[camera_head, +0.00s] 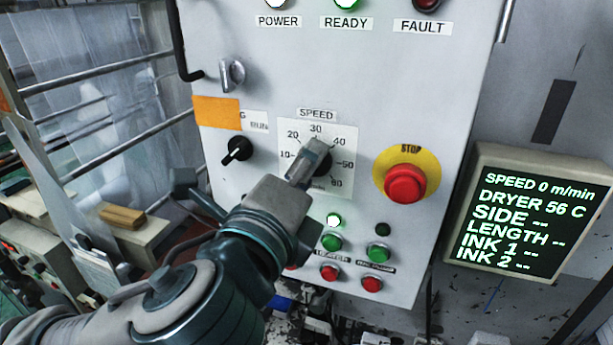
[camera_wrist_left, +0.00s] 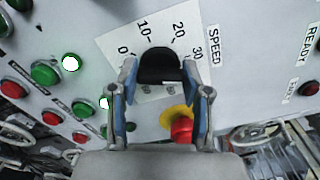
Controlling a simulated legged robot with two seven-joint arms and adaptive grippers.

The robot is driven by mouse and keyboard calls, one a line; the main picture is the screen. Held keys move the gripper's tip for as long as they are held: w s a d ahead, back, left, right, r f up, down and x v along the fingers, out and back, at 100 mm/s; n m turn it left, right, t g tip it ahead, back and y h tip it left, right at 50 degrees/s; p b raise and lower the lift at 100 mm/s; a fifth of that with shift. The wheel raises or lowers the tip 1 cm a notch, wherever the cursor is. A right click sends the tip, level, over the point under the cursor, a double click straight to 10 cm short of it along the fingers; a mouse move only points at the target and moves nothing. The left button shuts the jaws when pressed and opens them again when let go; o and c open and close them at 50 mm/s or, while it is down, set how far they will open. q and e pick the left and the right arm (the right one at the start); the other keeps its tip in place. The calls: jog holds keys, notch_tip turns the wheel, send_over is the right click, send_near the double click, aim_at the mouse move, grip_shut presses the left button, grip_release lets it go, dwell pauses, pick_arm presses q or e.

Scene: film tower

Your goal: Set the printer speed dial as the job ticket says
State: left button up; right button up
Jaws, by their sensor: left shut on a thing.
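The speed dial (camera_wrist_left: 160,66) is a black knob on a white scale plate (camera_head: 348,135) marked in tens, under the label SPEED. My left gripper (camera_head: 316,160) is at the knob and covers much of it in the head view. In the left wrist view its two blue-padded fingers (camera_wrist_left: 163,88) stand on either side of the knob, shut on it. The knob's pointer is hidden, so its setting cannot be told. The display (camera_head: 525,215) reads SPEED 0 m/min and DRYER 56 C. No readable job ticket shows. My right gripper is not in view.
A red stop button (camera_head: 405,184) on a yellow disc sits right of the dial. Green and red push buttons (camera_head: 330,272) lie below. The READY lamp (camera_head: 347,4) glows green.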

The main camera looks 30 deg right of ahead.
pick_arm(q)
jog(key=shift+w+a+n+b, duration=0.15)
jog(key=shift+n+b, duration=0.55)
jog(key=shift+n, duration=1.5)
jog(key=o, duration=1)
jog(key=shift+c, duration=0.2)
jog(key=shift+o, duration=1)
jog(key=shift+w, duration=0.1)
jog(key=shift+w+f, duration=0.15)
jog(key=v, duration=1.1)
jog(key=shift+s+a, duration=0.3)
